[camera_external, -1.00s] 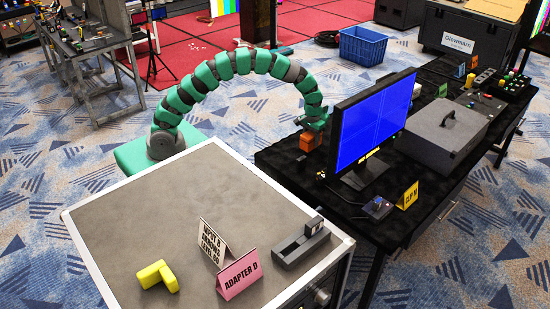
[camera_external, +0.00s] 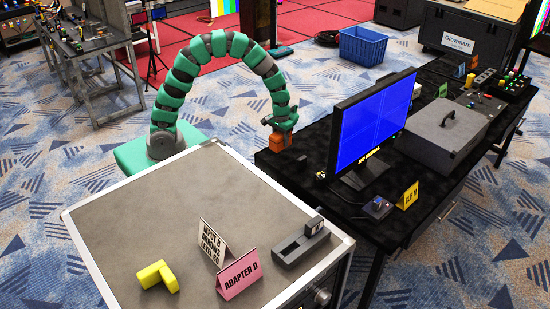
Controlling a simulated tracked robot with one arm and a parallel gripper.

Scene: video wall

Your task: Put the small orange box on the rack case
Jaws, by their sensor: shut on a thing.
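The small orange box (camera_external: 276,143) is at the far left corner of the black table, left of the monitor. My gripper (camera_external: 278,132) reaches down from above and is shut on it. I cannot tell whether the box is clear of the table top. The rack case (camera_external: 120,215) is the large grey-topped case with pale edges in the foreground. Its top is lower left of the box and my gripper is away from it.
The case top holds a yellow L-shaped piece (camera_external: 158,276), a white sign (camera_external: 214,242), a pink "ADAPTER D" sign (camera_external: 239,275) and a dark grey device (camera_external: 301,243). Its back and left are bare. A monitor (camera_external: 371,121) stands right of my gripper.

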